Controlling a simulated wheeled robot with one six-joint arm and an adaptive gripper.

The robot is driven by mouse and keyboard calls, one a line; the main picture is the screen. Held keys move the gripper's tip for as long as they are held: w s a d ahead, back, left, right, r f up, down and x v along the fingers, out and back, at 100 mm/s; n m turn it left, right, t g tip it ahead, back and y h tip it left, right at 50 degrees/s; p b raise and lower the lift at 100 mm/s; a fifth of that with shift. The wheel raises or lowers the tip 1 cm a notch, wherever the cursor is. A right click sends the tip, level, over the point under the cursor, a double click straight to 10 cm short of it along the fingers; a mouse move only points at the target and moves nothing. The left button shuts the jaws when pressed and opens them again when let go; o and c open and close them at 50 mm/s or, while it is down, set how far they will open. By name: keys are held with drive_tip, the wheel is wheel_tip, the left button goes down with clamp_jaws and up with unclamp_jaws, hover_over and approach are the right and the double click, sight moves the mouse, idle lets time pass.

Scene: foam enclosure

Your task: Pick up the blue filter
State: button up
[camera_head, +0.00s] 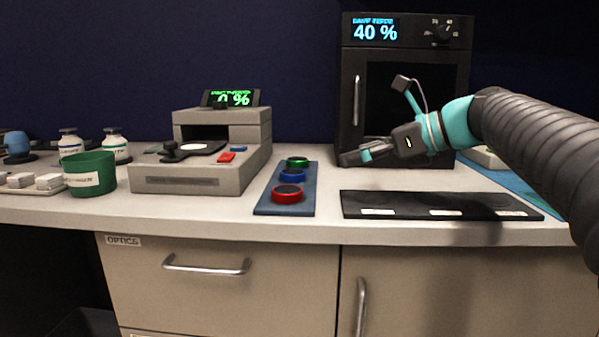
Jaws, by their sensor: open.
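The blue filter (292,176) is a small round disc with a dark rim. It sits on a blue strip-shaped tray (270,206), between a green filter (297,162) behind it and a red filter (288,194) in front. My gripper (345,159) comes in from the right and points left, in front of the black cabinet. It is to the right of the blue filter and apart from it. It is open, and I see nothing held in it. The exact gap between the fingers is hard to make out.
A grey instrument (165,181) with a "0 %" display stands left of the tray. A black cabinet (400,80) showing "40 %" stands behind my gripper. A flat black plate (430,204) lies to the right. A green cup (90,175) and bottles (115,150) are far left.

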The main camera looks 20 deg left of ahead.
approach(296, 172)
drive_tip(key=x, duration=0.3)
drive_tip(key=shift+s+f+b, duration=0.15)
drive_tip(key=shift+s+b, duration=0.05)
drive_tip(key=shift+b, duration=0.1)
drive_tip(key=shift+x, duration=2.9)
drive_tip(key=shift+w, duration=0.2)
drive_tip(key=c, duration=1.3)
drive_tip(key=shift+o, duration=0.2)
